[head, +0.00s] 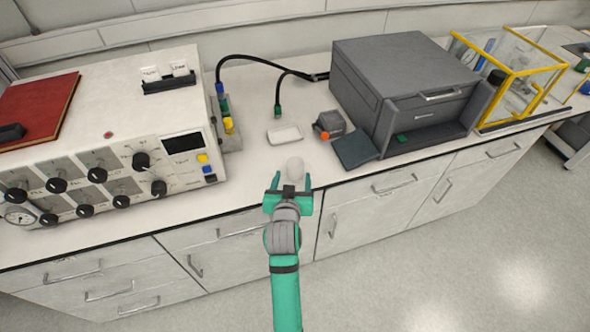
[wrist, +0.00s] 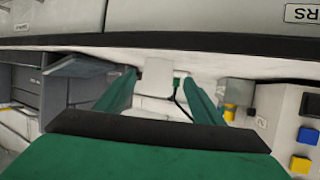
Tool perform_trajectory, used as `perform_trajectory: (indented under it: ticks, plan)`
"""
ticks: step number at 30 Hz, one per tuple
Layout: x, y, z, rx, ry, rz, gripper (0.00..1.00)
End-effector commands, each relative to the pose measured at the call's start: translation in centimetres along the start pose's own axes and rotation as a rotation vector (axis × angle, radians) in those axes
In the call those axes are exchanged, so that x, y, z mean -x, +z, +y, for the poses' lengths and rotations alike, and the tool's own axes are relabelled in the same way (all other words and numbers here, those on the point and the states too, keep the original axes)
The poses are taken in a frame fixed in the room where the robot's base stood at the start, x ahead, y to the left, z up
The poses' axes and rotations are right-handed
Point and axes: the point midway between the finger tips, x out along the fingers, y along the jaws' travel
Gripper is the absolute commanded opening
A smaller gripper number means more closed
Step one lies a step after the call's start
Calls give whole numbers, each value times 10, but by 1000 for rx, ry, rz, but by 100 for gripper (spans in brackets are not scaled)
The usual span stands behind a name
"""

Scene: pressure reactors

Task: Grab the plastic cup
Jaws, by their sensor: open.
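The plastic cup (head: 295,168) is small, whitish and upright on the white bench top near its front edge. My gripper (head: 291,180) is open, with one green finger to the left and one to the right of the cup's near side. In the wrist view, which is upside down, a pale shape that looks like the cup (wrist: 157,76) shows between the fingers of my gripper (wrist: 159,84). I cannot tell whether either finger touches it. Its lower part is partly hidden by my gripper.
A shallow white dish (head: 285,134) lies behind the cup. A small grey device with an orange knob (head: 323,134) and a dark flat panel (head: 355,149) lie to the right, before a grey box machine (head: 405,85). A control console (head: 110,165) stands left.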

Motion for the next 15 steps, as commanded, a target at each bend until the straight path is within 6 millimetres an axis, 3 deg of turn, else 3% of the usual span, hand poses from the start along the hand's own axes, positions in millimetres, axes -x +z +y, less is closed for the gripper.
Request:
perform_trajectory:
  ticks: [5, 15]
  plan:
    - [-11, -2, 1, -1, 1, 1, 62]
    - [-52, -4, 4, -1, 0, 0, 62]
